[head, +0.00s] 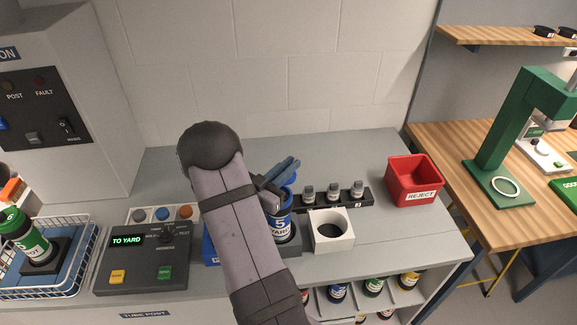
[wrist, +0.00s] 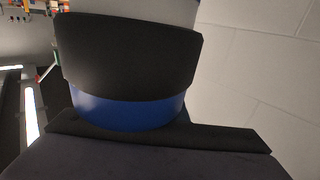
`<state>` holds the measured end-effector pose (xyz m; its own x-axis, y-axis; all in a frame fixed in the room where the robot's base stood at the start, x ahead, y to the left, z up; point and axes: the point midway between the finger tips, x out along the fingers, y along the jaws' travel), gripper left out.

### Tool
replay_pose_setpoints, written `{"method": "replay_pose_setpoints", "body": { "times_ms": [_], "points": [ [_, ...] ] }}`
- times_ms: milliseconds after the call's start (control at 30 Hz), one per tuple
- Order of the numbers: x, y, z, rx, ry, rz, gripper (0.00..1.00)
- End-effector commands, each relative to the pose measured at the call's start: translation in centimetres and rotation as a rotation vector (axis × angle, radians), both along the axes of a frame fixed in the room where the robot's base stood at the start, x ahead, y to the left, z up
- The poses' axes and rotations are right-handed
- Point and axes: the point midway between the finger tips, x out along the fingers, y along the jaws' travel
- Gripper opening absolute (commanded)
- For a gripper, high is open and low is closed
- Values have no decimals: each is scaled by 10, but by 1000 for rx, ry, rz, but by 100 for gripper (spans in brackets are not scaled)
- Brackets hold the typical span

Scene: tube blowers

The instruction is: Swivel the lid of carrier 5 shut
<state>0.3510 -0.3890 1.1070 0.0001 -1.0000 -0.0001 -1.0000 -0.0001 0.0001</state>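Carrier 5 (head: 281,229) stands upright on the bench, with a blue rim and a white label reading 5 YARD. My arm covers its left side. A slanted blue-grey piece (head: 286,169) shows above and behind its rim; I cannot tell whether it is the lid. My gripper (head: 270,187) is at the carrier's upper left, close to the rim, its fingers mostly hidden by my arm. In the wrist view a blue band (wrist: 130,110) under a wide dark band fills the near view, above a dark edge. Contact and finger opening cannot be made out.
A white block with a round hole (head: 331,230) stands right of the carrier. Behind it is a black rack (head: 357,197) with several small grey-capped bottles. A red REJECT bin (head: 413,181) is farther right. A control panel (head: 145,262) and wire basket (head: 50,285) are left.

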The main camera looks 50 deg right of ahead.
Motion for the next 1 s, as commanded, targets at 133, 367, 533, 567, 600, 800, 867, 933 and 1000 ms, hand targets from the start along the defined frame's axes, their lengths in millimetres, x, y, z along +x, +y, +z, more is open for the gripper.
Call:
{"method": "replay_pose_setpoints", "body": {
  "times_ms": [133, 367, 533, 567, 600, 800, 867, 933, 1000],
  "points": [
    [0, 0, 0, 0, 0, -3, 0],
    [-2, 0, 0, -1, -2, -47, 0],
    [-6, 1, -1, -1, -4, -135, 0],
    [-7, 1, -1, -1, -4, -156, 0],
    [-8, 1, -2, -1, -5, -185, 0],
    [-17, 3, -3, -1, -6, -361, 0],
    [-20, 4, -3, -1, -5, -418, 0],
    [-23, 6, -3, 0, -4, -485, 0],
    [-27, 8, -4, 0, -5, -553, 0]
  ]
}}
